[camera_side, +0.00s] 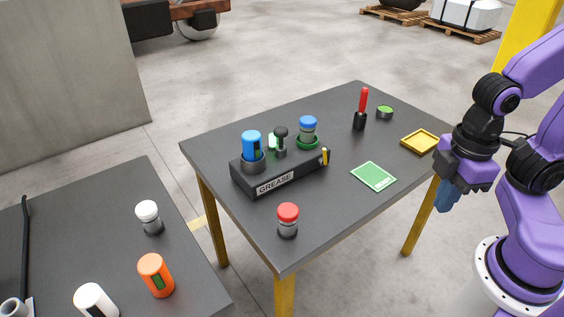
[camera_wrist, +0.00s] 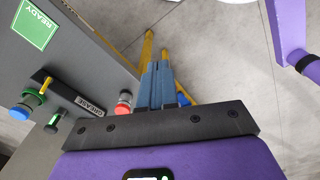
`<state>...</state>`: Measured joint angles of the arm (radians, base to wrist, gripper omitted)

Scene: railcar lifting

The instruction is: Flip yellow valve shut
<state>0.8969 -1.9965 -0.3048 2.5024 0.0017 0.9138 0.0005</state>
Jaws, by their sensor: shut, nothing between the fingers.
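The yellow valve (camera_side: 326,156) is a small lever standing roughly upright at the right end of the black block (camera_side: 282,178) labelled GREASE. In the wrist view the yellow valve (camera_wrist: 46,84) shows as a small yellow piece at the end of the block (camera_wrist: 76,99). My gripper (camera_side: 445,203) hangs at the table's right edge, well apart from the valve. Its blue fingers are together and empty; in the wrist view the gripper (camera_wrist: 158,66) points past the table edge over the floor.
The table's front right is clear.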

